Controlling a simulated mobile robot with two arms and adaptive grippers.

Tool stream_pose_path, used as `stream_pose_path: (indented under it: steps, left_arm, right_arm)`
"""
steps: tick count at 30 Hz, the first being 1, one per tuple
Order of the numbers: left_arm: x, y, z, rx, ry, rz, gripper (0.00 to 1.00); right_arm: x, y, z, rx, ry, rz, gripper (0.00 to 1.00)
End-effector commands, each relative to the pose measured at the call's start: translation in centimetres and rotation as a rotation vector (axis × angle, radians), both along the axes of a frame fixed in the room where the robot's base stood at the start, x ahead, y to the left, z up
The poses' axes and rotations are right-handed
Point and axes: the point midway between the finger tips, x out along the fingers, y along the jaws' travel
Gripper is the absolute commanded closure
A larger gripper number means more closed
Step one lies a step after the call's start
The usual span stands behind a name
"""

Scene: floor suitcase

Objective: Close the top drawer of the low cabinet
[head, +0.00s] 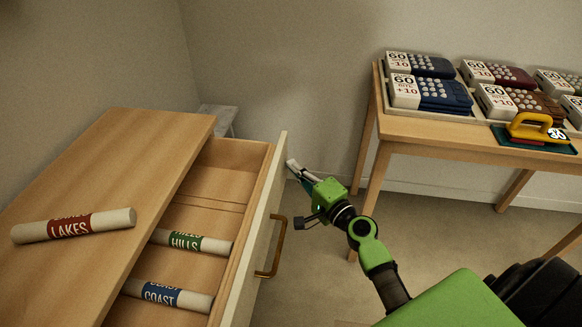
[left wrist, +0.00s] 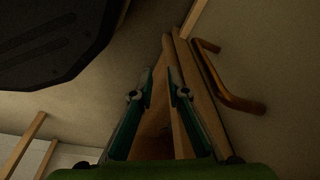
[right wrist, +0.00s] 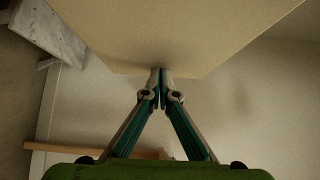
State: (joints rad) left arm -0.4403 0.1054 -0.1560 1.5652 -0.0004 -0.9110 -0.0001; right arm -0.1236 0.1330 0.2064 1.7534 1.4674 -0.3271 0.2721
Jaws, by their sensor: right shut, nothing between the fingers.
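The low cabinet's top drawer (head: 259,200) stands open in the head view, with a cream front and a brass handle (head: 279,247). Rolled sheets labelled HILLS (head: 212,245) and COAST (head: 190,299) lie inside it. My right gripper (head: 291,166) is shut and empty, its tips at the outer face of the drawer front near its far end. In the right wrist view the tips (right wrist: 161,72) meet the edge of a cream panel (right wrist: 170,40); contact is hard to tell. My left gripper (left wrist: 162,72) is open, with wooden edges and a handle (left wrist: 228,82) beyond it.
A roll labelled LAKES (head: 75,226) lies on the cabinet top (head: 130,150). A wooden table (head: 400,128) at the right holds boxed keypads in a tray and a yellow-handled tool (head: 538,127). A grey stool-like thing (head: 220,118) stands behind the cabinet. Floor lies open between cabinet and table.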

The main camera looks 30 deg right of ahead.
Motion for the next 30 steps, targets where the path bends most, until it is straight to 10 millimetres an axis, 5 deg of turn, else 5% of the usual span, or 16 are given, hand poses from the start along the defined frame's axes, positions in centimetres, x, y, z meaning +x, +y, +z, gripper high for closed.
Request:
stream_pose_path:
  steps: [14,30]
  left_arm:
    - [-0.6,-0.6,-0.2,-0.008,0.006,-0.002,0.85]
    - [-1.9,-0.4,-2.5,-0.007,0.019,-0.005,0.85]
  right_arm:
    - [0.6,0.9,0.1,0.001,0.0,0.002,1.0]
    - [7.7,10.3,0.2,0.003,-0.002,0.004,1.0]
